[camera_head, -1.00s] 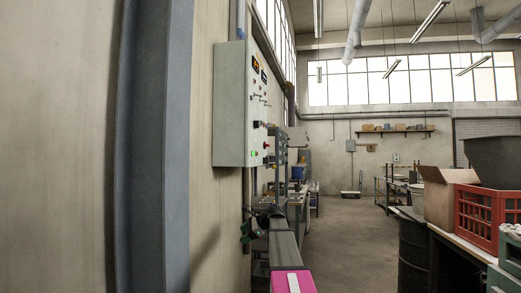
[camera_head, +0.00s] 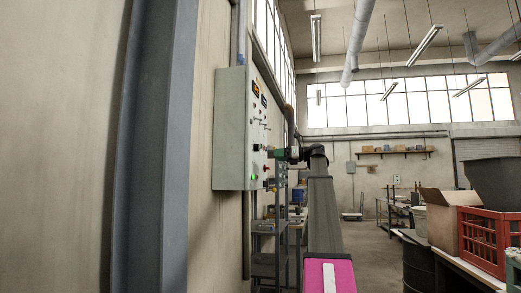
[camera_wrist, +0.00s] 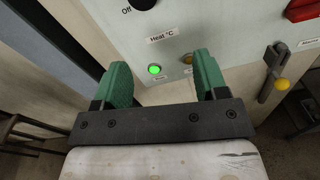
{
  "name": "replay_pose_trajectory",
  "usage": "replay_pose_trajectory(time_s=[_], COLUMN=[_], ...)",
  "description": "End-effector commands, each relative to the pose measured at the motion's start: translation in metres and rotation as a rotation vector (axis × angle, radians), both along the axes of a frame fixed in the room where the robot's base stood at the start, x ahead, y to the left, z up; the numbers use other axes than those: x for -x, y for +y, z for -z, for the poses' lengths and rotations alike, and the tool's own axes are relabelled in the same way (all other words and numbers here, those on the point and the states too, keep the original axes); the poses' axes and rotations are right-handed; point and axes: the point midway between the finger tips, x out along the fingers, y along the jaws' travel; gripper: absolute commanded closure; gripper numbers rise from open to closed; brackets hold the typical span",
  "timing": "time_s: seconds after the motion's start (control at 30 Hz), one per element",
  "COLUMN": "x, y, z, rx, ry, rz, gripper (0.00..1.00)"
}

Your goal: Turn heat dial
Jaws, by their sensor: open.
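A grey control panel (camera_head: 230,128) hangs on the wall at the left. In the wrist view its face (camera_wrist: 215,30) shows a "Heat °C" label (camera_wrist: 161,38). A black heat dial (camera_wrist: 143,4) with "Off" beside it is cut by the top edge. My gripper (camera_wrist: 160,68) is open and empty, its green fingers apart and pointing at the panel below the dial. A lit green button (camera_wrist: 154,69) shows between the fingers. In the head view my gripper (camera_head: 280,153) is beside the panel's front; whether it touches is unclear.
A steel column (camera_head: 155,150) stands at the left. A red crate (camera_head: 484,240) and a cardboard box (camera_head: 440,218) stand at the right. The aisle is free.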

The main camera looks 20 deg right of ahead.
Motion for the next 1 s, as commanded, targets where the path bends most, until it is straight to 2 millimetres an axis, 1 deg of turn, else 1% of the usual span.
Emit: replay_pose_trajectory(time_s=[0.03,0.1,0.2,0.37,0.8,1.0], x=[0.004,0.009,0.012,0.007,-0.034,-0.045], y=[-0.005,-0.008,-0.009,0.0,0.06,0.076], z=[-0.016,-0.029,-0.038,-0.039,-0.038,-0.038], rx=[-0.019,-0.04,-0.057,-0.06,-0.058,-0.059], ry=[0.004,0.012,0.018,0.021,0.02,0.019], rz=[-0.003,-0.009,-0.015,-0.017,-0.017,-0.015], gripper=[0.34,0.34,0.34,0.34,0.34,0.34])
